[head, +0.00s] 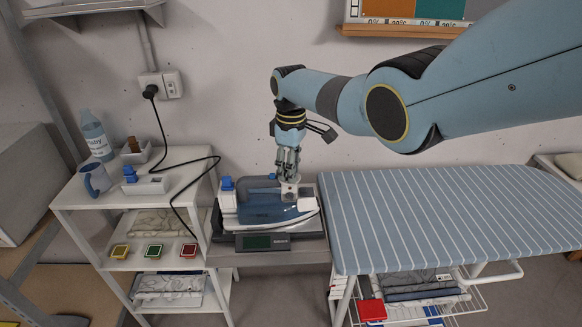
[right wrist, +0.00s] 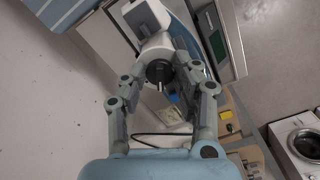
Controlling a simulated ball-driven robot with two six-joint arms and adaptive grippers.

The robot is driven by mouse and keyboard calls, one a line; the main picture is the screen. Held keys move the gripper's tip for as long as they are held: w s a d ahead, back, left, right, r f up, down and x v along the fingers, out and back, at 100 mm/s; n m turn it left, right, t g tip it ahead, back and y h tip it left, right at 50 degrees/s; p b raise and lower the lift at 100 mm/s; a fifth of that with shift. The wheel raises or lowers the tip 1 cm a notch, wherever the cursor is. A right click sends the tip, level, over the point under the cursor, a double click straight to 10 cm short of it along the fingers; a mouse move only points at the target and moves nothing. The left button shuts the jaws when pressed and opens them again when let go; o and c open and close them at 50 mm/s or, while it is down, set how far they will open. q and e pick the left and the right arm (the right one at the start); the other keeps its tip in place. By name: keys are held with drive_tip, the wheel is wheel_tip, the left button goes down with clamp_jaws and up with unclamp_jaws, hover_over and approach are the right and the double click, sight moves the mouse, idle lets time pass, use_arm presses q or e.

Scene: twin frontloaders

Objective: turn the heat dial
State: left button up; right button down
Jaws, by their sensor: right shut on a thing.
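The steam iron (head: 262,210), blue, white and grey, rests on its grey station at the left end of the ironing board. My right gripper (head: 289,183) reaches down from above onto the right part of the iron. In the right wrist view a dark round dial (right wrist: 159,72) with a pale pointer mark sits on the iron's light body (right wrist: 148,18). The fingers of my right gripper (right wrist: 161,84) stand on either side of the dial and are closed on it. Fingertip contact is partly hidden in the head view. My left gripper is out of view.
The striped ironing board (head: 450,215) lies to the right of the iron. A white shelf (head: 178,160) on the left holds a mug (head: 95,180) and a spray bottle (head: 95,135). A black cord (head: 175,190) hangs from the wall socket (head: 160,85) towards the iron.

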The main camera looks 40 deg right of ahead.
idle(0.3)
drive_tip(key=c, duration=1)
unclamp_jaws()
drive_tip(key=shift+r, duration=0.1)
wheel_tip(320, 180, up, 12)
drive_tip(key=shift+f, duration=0.2)
